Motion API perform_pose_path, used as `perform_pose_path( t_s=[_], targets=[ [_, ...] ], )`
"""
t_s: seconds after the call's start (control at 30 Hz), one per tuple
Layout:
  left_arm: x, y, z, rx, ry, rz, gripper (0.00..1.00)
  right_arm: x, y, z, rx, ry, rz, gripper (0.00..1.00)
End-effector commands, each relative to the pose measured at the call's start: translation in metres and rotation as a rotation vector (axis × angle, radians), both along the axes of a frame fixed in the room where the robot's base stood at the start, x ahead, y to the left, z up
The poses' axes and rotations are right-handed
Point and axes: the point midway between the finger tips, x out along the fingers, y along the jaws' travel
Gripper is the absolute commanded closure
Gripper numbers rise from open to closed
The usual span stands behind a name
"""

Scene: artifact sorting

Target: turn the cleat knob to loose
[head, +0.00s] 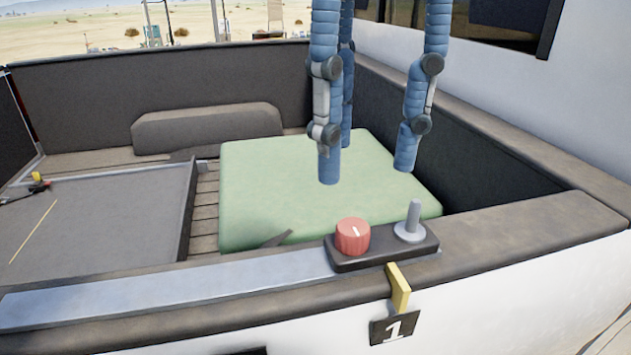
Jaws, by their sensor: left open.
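The red cleat knob (352,238) sits on the left part of a black base plate (378,258) on the near rim. It has a short white mark on its top, and I can read no loose or tight label. A grey upright post on a round foot (411,225) stands on the same plate, right of the knob. My left gripper (367,167) hangs from above with its blue, grey-jointed fingers spread. It is open and empty, above and beyond the knob, apart from it. My right gripper is not in view.
A green pad (275,185) lies behind the knob. A grey tray (95,215) is at left, and a dark padded block (205,128) is at the back. A padded rim (520,228) runs along the right. A yellow tab (398,285) and a "1" plate (394,327) hang in front.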

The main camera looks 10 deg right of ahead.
Motion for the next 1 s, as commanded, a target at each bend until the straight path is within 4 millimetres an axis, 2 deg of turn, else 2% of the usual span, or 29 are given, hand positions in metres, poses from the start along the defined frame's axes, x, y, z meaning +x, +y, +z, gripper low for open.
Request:
perform_pose_path(
  t_s=[0.07, 0.1, 0.2, 0.5, 0.67, 0.9, 0.93, 1.0],
  targets=[
    [0.0, 0.0, -0.005, -0.012, -0.001, -0.004, 0.57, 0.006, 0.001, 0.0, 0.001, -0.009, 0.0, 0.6],
    [0.0, 0.0, -0.016, -0.006, 0.003, -0.005, 0.57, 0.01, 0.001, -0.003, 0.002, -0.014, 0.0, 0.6],
    [0.0, 0.0, -0.032, -0.011, 0.001, -0.005, 0.57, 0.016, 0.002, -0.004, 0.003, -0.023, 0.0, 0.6],
    [0.001, 0.0, -0.072, -0.009, -0.008, 0.002, 0.57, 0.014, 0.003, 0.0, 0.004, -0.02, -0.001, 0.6],
    [0.0, 0.0, -0.081, -0.01, -0.006, 0.002, 0.57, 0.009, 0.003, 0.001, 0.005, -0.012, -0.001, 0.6],
    [0.0, 0.0, -0.082, -0.01, -0.006, 0.002, 0.57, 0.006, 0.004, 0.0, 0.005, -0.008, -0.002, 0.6],
    [0.0, 0.0, -0.082, -0.01, -0.006, 0.002, 0.59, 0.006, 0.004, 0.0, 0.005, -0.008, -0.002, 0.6],
    [0.0, 0.0, -0.082, -0.01, -0.006, 0.002, 0.73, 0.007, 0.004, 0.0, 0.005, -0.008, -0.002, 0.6]
  ],
)
